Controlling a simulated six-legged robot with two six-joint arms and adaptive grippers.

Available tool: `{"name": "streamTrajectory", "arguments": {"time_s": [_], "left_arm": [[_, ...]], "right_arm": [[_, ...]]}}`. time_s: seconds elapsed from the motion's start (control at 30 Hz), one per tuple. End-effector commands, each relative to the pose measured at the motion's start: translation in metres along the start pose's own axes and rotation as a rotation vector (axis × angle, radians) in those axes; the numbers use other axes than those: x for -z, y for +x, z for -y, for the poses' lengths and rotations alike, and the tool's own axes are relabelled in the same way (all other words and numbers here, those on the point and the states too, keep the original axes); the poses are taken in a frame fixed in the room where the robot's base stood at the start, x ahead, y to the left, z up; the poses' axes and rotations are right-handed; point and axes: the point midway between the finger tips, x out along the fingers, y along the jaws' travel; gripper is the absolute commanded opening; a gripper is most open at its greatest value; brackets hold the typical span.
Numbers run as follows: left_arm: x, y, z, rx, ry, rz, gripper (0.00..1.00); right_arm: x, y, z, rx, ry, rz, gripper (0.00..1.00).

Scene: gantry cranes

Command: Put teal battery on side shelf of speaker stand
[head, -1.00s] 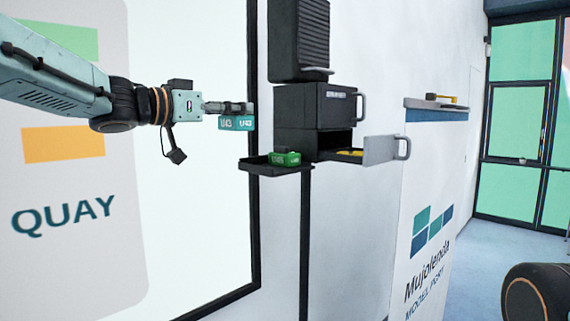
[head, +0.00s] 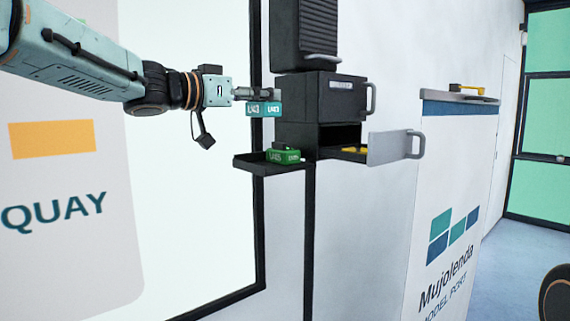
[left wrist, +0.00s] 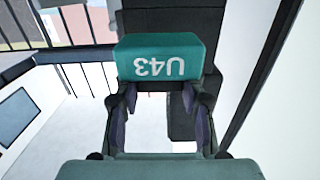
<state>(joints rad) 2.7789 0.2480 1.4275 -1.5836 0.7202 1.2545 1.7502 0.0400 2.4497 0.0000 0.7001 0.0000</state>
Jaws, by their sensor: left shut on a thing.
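My left gripper (head: 262,94) is shut on the teal battery (head: 264,109), a small block marked U43. In the left wrist view the battery (left wrist: 160,58) sits between the fingertips of the left gripper (left wrist: 160,100). In the head view it is held in the air above the side shelf (head: 250,164), a small black tray on the left of the speaker stand (head: 309,220). A green battery (head: 284,154) lies on the right part of that shelf. The shelf's left part looks bare. My right gripper is not in view.
Above the shelf, the stand carries a black cabinet (head: 335,98) with a lower drawer (head: 392,147) pulled open, yellow items inside. A black speaker (head: 305,35) stands on top.

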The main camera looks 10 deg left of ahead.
Motion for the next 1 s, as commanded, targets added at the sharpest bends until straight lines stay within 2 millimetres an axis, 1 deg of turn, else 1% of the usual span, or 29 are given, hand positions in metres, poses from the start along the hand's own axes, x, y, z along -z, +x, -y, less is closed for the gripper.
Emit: {"name": "streamTrajectory", "arguments": {"time_s": [0.07, 0.13, 0.3, 0.4, 0.57, 0.7, 0.8, 0.9, 1.0], "left_arm": [[0.001, -0.002, 0.0, 0.001, 0.0, -0.002, 0.0], [-0.004, -0.002, 0.001, 0.001, -0.002, -0.001, 0.0], [-0.033, -0.004, 0.0, 0.0, -0.004, 0.001, 0.0], [-0.045, -0.004, 0.0, 0.0, -0.002, -0.001, 0.0], [-0.059, -0.003, 0.0, 0.0, -0.003, 0.0, 0.0], [-0.083, -0.002, 0.0, 0.0, -0.004, 0.0, 0.0], [-0.095, -0.001, 0.0, 0.001, -0.002, 0.0, 0.0], [-0.1, 0.0, 0.0, 0.001, -0.001, -0.001, 0.0], [-0.1, 0.0, 0.0, 0.001, 0.001, -0.002, 0.0]], "right_arm": [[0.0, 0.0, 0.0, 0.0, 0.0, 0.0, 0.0], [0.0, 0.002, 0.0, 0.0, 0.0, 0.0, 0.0], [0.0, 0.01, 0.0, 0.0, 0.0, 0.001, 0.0], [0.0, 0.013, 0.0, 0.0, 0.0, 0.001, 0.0], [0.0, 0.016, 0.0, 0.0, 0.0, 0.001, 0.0], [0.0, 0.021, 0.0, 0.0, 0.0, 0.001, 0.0], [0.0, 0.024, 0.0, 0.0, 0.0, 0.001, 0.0], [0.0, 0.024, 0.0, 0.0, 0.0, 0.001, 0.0], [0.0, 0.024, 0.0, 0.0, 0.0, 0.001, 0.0]]}}
